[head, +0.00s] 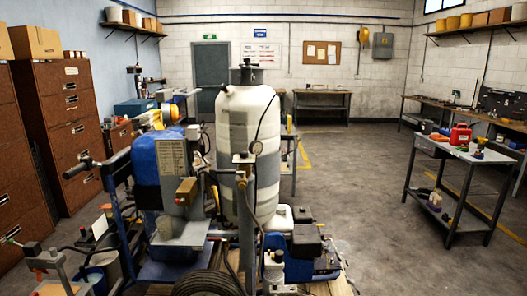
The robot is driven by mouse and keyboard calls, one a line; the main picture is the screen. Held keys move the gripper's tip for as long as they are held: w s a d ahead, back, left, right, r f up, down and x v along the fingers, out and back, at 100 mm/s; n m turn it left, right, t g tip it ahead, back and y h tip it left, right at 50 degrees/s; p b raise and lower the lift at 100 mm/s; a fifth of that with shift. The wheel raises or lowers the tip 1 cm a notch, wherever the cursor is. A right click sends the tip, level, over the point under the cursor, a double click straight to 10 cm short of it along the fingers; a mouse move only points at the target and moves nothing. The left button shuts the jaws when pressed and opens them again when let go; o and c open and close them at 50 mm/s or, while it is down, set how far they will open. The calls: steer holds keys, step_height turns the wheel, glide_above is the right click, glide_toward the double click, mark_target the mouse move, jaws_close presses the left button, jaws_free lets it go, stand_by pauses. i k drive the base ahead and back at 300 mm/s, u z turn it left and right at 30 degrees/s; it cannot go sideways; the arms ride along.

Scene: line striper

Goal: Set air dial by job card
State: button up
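The line striper stands in the middle of the head view, with a large white tank (243,125) and a blue body beside it. My gripper is not in view.
Brown drawer cabinets (70,120) stand at the left. A grey cart (465,152) with small tools and a red container (460,135) stands at the right. Buckets and hoses crowd the lower left. The concrete floor (365,175) between striper and cart is clear.

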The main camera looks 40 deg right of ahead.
mark_target(243, 154)
steer(key=u, duration=0.15)
steer(key=i, duration=0.85)
steer(key=z, duration=0.05)
